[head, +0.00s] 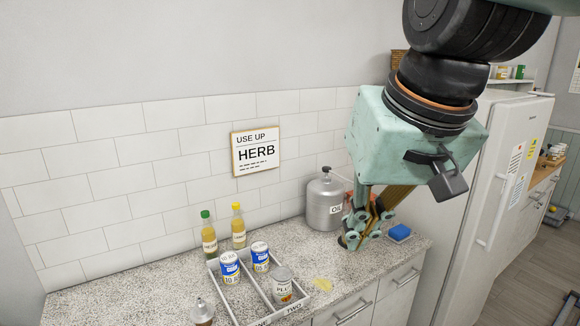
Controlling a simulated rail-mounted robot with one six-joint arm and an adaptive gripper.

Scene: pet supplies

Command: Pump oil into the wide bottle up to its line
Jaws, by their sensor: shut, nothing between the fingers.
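A grey metal canister labelled OIL (322,212) stands at the back of the counter, with a dark pump top. My gripper (349,241) points down just right of and in front of it, shut and empty, its fingertips low near the counter. Whether it touches anything is unclear. Something reddish shows partly behind my gripper, mostly hidden. Two slim bottles of yellow liquid stand at the left, one with a green cap (208,232) and one with a yellow cap (238,226). I cannot make out a wide bottle or its line.
A grey-topped container (202,312) is cut off at the bottom. A fridge (490,180) stands right.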

